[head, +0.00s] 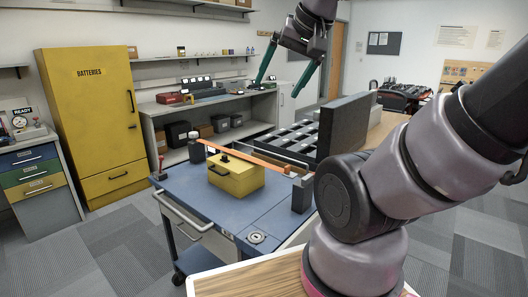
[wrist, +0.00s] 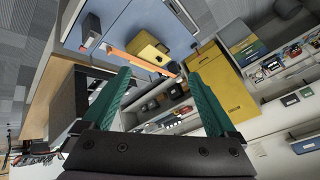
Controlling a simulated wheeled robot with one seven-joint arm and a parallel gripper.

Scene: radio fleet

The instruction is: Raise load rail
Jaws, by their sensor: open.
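The load rail looks to be the long orange bar (head: 245,156) across the blue cart (head: 190,188). It runs above a yellow box (head: 238,180) with a dark latch, between a post at the back left and a dark post (head: 301,196) at the right. In the wrist view the rail (wrist: 135,57) passes beside the yellow box (wrist: 150,50), beyond my fingers. My gripper (head: 277,89) hangs high above and behind the cart with its green fingers spread. It also shows in the wrist view (wrist: 160,74), open and empty, apart from the rail.
A tall dark panel (head: 346,125) stands at the cart's right, beside a rack of dark trays (head: 290,138). A yellow batteries cabinet (head: 92,120) and a shelf bench (head: 215,105) line the back wall. Carpet is clear at the front left.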

